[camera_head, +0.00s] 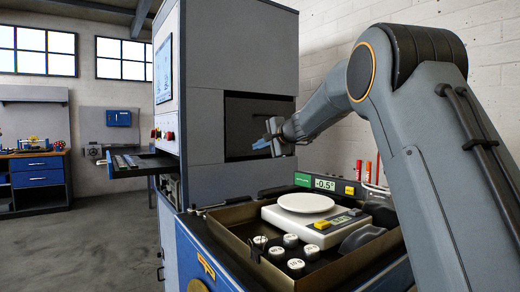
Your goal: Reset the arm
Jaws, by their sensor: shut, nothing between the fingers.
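My arm rises from the right side of the picture and reaches to the left. My gripper (268,140) is at its far end, in front of the dark opening (240,118) of the tall grey machine. The gripper looks small at this distance. Its fingers are close together and hold nothing. It is above and behind the cart, apart from everything on it.
The tall grey machine (212,110) stands left of my gripper. Below, a blue cart (205,262) bears a tray with a white scale (330,228), a round white plate (305,202) and several white-topped weights (290,240). A green display (325,183) and red markers (368,171) stand behind. A workbench (38,172) is far left.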

